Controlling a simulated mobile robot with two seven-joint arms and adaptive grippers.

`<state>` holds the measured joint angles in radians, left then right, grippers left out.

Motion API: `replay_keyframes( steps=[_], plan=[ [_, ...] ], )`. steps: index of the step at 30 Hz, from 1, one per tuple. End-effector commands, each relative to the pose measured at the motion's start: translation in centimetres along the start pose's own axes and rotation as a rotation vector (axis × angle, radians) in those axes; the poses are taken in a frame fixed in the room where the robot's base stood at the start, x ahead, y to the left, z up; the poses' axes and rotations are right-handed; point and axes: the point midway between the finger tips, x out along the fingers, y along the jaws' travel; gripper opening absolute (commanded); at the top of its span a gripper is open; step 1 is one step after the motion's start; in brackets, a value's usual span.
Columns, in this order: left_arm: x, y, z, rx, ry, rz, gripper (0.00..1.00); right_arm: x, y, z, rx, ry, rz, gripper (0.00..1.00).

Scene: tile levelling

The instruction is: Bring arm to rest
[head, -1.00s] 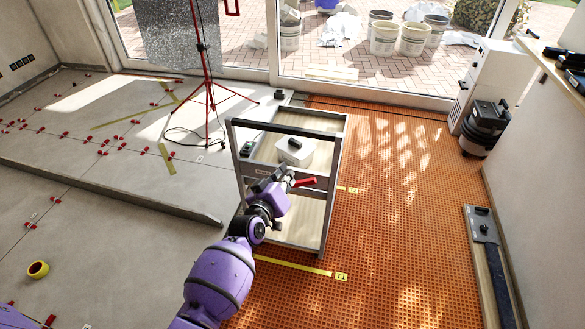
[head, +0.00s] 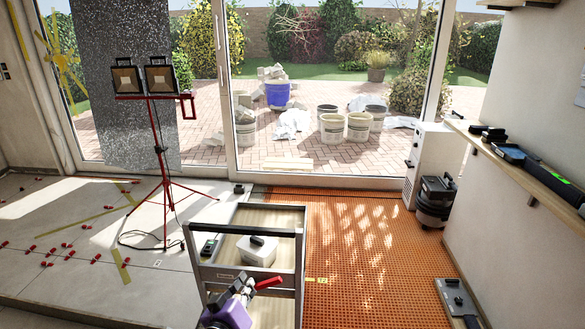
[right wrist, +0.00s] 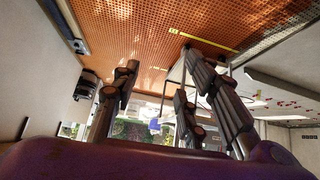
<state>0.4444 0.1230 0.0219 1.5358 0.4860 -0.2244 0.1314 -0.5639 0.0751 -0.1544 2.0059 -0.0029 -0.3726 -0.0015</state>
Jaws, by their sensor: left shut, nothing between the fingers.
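My left gripper (head: 241,285) shows at the bottom of the head view, in front of the grey trolley (head: 188,250), with purple arm parts below it. Its dark fingers are shut and hold nothing. A red-handled piece (head: 266,283) shows right beside the fingers; I cannot tell whether it touches them. My right gripper (right wrist: 165,78) shows only in the right wrist view. Its dark fingers are spread apart with nothing between them.
A white box (head: 257,252) stands on the trolley top. A red lamp tripod (head: 163,165) stands on the tiled floor at left. Orange matting (head: 365,265) lies right of the trolley, mostly clear. A black vacuum (head: 436,200) and a wall shelf (head: 535,172) are at right.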

Motion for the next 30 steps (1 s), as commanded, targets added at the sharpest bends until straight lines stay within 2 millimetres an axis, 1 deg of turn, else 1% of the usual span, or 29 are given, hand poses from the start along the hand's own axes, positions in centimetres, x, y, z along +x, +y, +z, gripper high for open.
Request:
replay_keyframes(
  steps=[1,5,8,9,11,12,14,15,17,18,20,21,24,25,27,30],
  plan=[
    [-0.7,1.0,-0.1,0.061,-0.006,0.008,0.0,-0.1,0.0,-0.1,0.002,0.0,-0.001,0.4],
    [-4.8,0.2,2.4,0.189,-0.067,-0.025,0.0,-0.4,-0.2,-0.7,0.007,-0.001,-0.005,0.4],
    [-9.0,-0.8,4.8,0.274,-0.125,-0.058,0.0,-0.7,-0.4,-1.2,0.01,0.001,-0.009,0.4],
    [-10.9,-1.3,5.9,0.306,-0.153,-0.074,0.0,-0.9,-0.5,-1.3,0.011,0.001,-0.011,0.4],
    [-14.2,-2.0,7.5,0.35,-0.196,-0.098,0.0,-1.2,-0.6,-1.6,0.014,0.001,-0.013,0.4],
    [-16.6,-2.5,8.6,0.378,-0.229,-0.115,0.0,-1.5,-0.7,-1.9,0.015,0.003,-0.015,0.4],
    [-20.3,-3.1,10.2,0.416,-0.277,-0.141,0.0,-1.9,-0.9,-2.4,0.015,0.008,-0.019,0.4],
    [-22.8,-3.5,11.2,0.435,-0.31,-0.159,0.0,-2.1,-1.0,-2.8,0.015,0.012,-0.022,0.4],
    [-26.6,-3.9,12.5,0.458,-0.358,-0.184,0.0,-2.4,-1.1,-3.4,0.013,0.02,-0.026,0.4],
    [-29.0,-4.1,13.4,0.467,-0.388,-0.2,0.0,-2.5,-1.1,-3.8,0.012,0.026,-0.028,0.4],
    [-32.3,-4.4,14.5,0.473,-0.429,-0.222,0.0,-2.7,-1.1,-4.5,0.009,0.035,-0.028,0.4],
    [-34.3,-4.6,15.2,0.47,-0.453,-0.235,0.0,-2.8,-1.0,-4.9,0.007,0.042,-0.028,0.4],
    [-38.4,-5.0,16.8,0.453,-0.504,-0.263,0.0,-3.0,-0.9,-5.8,0.003,0.056,-0.027,0.4],
    [-39.3,-5.1,17.2,0.448,-0.518,-0.27,0.0,-3.1,-0.8,-5.9,0.003,0.058,-0.027,0.4],
    [-40.8,-5.5,17.9,0.44,-0.54,-0.283,0.0,-3.2,-0.8,-6.0,0.003,0.06,-0.026,0.4],
    [-41.8,-5.7,18.4,0.435,-0.555,-0.292,0.0,-3.3,-0.8,-6.0,0.003,0.059,-0.025,0.4]
  ],
)
